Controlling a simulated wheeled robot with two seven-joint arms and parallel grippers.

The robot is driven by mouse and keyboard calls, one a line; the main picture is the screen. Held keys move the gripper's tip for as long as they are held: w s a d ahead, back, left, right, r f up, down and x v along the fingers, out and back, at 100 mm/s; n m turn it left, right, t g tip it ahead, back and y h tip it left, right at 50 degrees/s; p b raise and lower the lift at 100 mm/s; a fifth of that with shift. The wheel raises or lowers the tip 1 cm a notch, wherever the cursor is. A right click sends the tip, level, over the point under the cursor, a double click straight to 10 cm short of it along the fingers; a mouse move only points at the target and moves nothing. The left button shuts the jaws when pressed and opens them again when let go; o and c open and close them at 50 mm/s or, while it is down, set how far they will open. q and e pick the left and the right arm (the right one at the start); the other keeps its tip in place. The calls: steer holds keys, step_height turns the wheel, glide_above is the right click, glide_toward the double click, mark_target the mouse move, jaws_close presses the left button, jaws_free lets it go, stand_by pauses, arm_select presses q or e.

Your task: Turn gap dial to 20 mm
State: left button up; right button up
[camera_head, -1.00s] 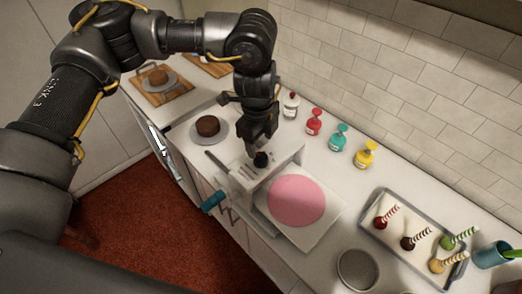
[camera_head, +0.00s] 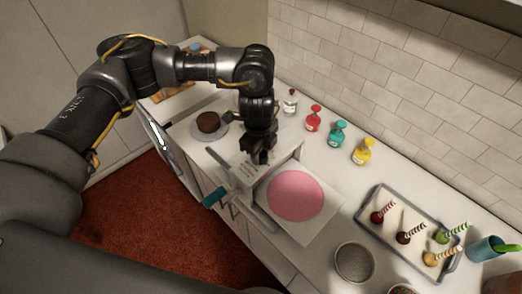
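The white machine (camera_head: 228,152) stands on the counter, with a pink round sheet (camera_head: 295,196) on its flat bed and a teal-handled crank (camera_head: 214,197) at its front. Printed marks (camera_head: 245,170) show faintly on its top. My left gripper (camera_head: 261,159) points down over the machine top, at the spot where the small black gap dial sits. The gripper covers the dial, so its setting cannot be read. Whether the fingers touch or grasp the dial cannot be told. My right gripper is out of view.
A brown cake on a plate (camera_head: 208,122) stands left of the gripper. Red (camera_head: 313,119), teal (camera_head: 338,133) and yellow (camera_head: 362,151) bottles stand along the wall. A tray (camera_head: 378,226) of cake pops and a round tin (camera_head: 355,262) are at right.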

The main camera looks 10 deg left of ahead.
arm_select(q)
steer(key=c, duration=0.3)
steer(key=shift+c, duration=0.2)
